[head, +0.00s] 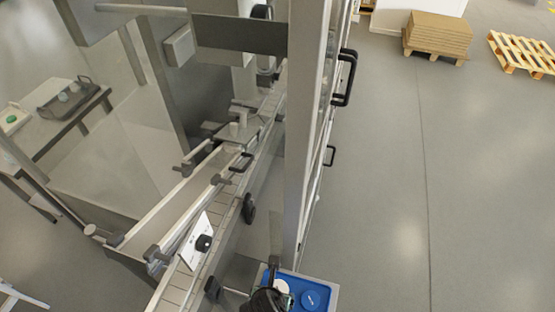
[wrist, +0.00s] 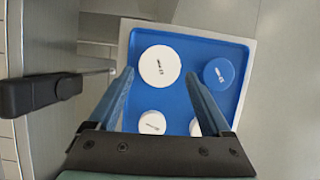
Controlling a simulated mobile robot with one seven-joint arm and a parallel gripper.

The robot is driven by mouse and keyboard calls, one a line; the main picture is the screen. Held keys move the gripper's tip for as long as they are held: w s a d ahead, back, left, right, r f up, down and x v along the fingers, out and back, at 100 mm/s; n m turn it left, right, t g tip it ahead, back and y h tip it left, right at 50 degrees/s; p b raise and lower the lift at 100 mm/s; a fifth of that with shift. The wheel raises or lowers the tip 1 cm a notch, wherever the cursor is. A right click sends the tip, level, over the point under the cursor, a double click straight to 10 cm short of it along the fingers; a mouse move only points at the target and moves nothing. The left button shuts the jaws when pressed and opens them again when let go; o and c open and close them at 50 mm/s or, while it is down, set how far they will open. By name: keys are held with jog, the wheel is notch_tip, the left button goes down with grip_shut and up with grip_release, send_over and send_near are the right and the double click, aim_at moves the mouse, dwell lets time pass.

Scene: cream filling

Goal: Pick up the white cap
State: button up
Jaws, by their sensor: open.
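A blue tray (wrist: 205,43) holds several round caps. A large white cap (wrist: 159,64) with dark print lies at the tray's far left in the wrist view. A smaller white cap (wrist: 152,122) lies nearer, and another white one (wrist: 195,128) is partly hidden by my right finger. A blue cap (wrist: 218,73) lies at right. My gripper (wrist: 159,74) is open, its fingertips on either side of the large white cap in the picture; height above it is unclear. In the head view, my gripper (head: 272,286) is at the bottom edge, over the tray (head: 325,288), partly hiding a white cap (head: 281,287).
A black handle (wrist: 40,94) on a metal rod sticks out left of the tray. In the head view, a machine frame post (head: 305,120) and a conveyor (head: 180,275) stand left of and behind the tray. Open floor (head: 410,200) lies at right.

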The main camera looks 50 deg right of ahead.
jog(key=shift+x, duration=1.55)
jog(key=c, duration=1)
